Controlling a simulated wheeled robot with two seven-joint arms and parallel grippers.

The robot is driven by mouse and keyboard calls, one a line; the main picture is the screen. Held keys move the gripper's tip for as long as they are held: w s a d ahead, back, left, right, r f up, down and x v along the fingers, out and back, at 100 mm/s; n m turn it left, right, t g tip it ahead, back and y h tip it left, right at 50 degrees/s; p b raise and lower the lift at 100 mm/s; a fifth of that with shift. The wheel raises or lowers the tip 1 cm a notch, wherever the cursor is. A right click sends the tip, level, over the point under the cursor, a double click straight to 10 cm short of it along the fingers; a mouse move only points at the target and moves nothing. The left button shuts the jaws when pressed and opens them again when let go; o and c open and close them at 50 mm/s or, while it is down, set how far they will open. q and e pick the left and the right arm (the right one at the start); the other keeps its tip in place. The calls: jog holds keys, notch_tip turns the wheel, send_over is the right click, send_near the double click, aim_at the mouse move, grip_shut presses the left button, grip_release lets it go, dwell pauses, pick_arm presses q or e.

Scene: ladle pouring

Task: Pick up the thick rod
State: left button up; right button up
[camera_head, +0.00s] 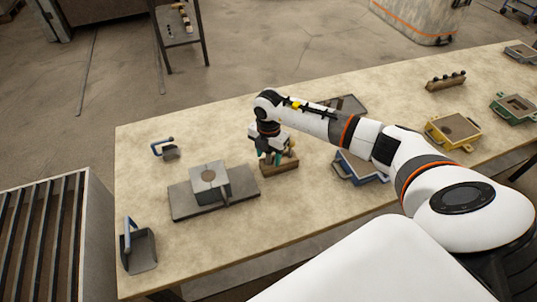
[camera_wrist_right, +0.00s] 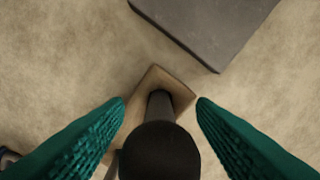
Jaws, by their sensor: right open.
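A wooden block (camera_head: 282,167) stands on the table near the middle and also shows in the wrist view (camera_wrist_right: 176,86). In the wrist view, a thick dark rod (camera_wrist_right: 159,138) with a round black top stands in the block, seen from above. My right gripper (camera_head: 270,157) is at the block, pointing down. Its green fingers (camera_wrist_right: 161,104) are open, one on each side of the rod, with clear gaps to it. In the head view the gripper hides most of the rod. My left gripper is not in view.
A grey box (camera_head: 209,183) sits on a dark grey plate (camera_head: 246,190) left of the block. A blue-framed tray (camera_head: 361,170) is partly behind my right arm. A blue-handled scoop (camera_head: 139,252) lies front left; a smaller blue-handled tool (camera_head: 167,151) lies behind.

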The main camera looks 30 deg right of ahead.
jog(key=shift+c, duration=0.2)
jog(key=c, duration=1)
